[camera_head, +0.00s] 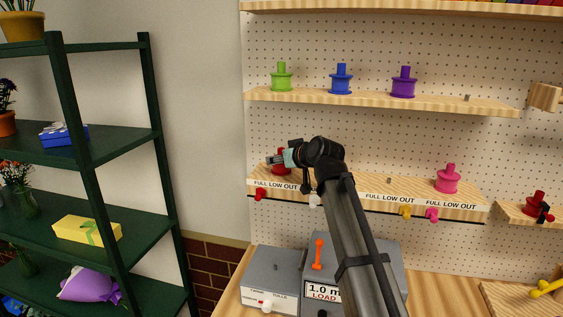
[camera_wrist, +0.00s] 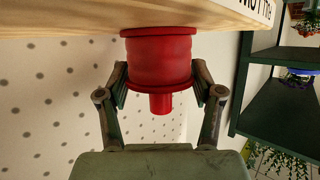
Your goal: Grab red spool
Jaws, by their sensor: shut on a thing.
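The red spool (camera_head: 280,168) is at the left end of the lower pegboard shelf (camera_head: 375,190), partly hidden behind my gripper (camera_head: 283,159). In the wrist view, which appears upside down, the red spool (camera_wrist: 158,62) fills the middle between the two fingers of my gripper (camera_wrist: 160,82). The fingers are closed on its sides. Its flange meets or nearly meets the wooden shelf edge (camera_wrist: 80,18); I cannot tell whether there is a gap. A second red spool (camera_head: 535,204) sits on a small shelf at the far right.
The upper shelf (camera_head: 330,98) holds green, blue and purple spools. A pink spool (camera_head: 447,178) stands farther right on the lower shelf. Coloured knobs (camera_head: 405,212) stick out below the shelf front. Grey boxes (camera_head: 270,275) stand underneath. A dark green rack (camera_head: 150,120) is at left.

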